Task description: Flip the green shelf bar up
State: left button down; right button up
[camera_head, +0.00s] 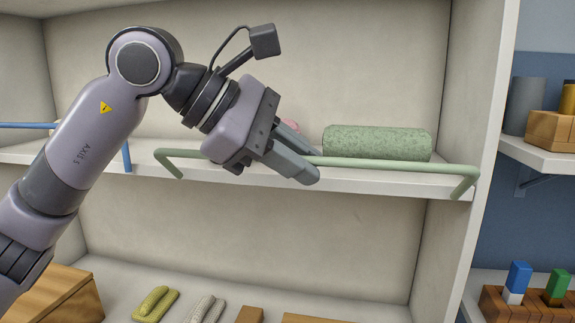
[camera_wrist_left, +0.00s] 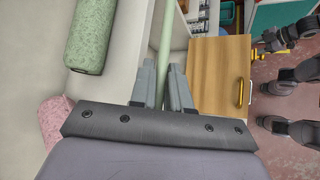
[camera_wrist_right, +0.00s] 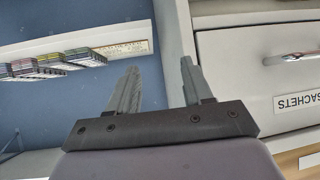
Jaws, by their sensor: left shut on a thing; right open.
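The green shelf bar (camera_head: 385,165) runs along the front of the white shelf, with bent ends at its left and right. In the head view its long part stands slightly above the shelf's front edge. My left gripper (camera_head: 305,172) is shut on the bar left of its middle. In the left wrist view the bar (camera_wrist_left: 167,45) passes between the two fingers of the left gripper (camera_wrist_left: 165,85). My right gripper (camera_wrist_right: 158,85) is open and empty in the right wrist view, apart from the bar; the head view does not show it.
A green rolled towel (camera_head: 377,143) lies on the shelf (camera_head: 350,181) behind the bar, and a pink roll (camera_head: 291,124) is partly hidden by my left gripper. A blue bar (camera_head: 127,156) is at left. A drawer labelled SACHETS (camera_wrist_right: 262,75) is beside my right gripper.

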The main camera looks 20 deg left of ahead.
pick_arm(q)
jog(key=shift+w+a+r+n+g, duration=0.1)
jog(key=shift+w+r+n+g, duration=0.25)
jog(key=shift+w+n+g, duration=0.5)
jog(key=shift+w+r+n+g, duration=0.4)
jog(key=shift+w+g, duration=0.5)
jog(key=shift+g, duration=0.6)
jog(key=shift+w+a+r+n+g, duration=0.1)
jog(key=shift+w+r+n+g, duration=0.25)
jog(key=shift+w+n+g, duration=0.5)
jog(key=shift+w+g, duration=0.15)
jog(key=shift+g, duration=0.25)
jog(key=c, duration=1.2)
grip_release()
jog(key=v, duration=0.7)
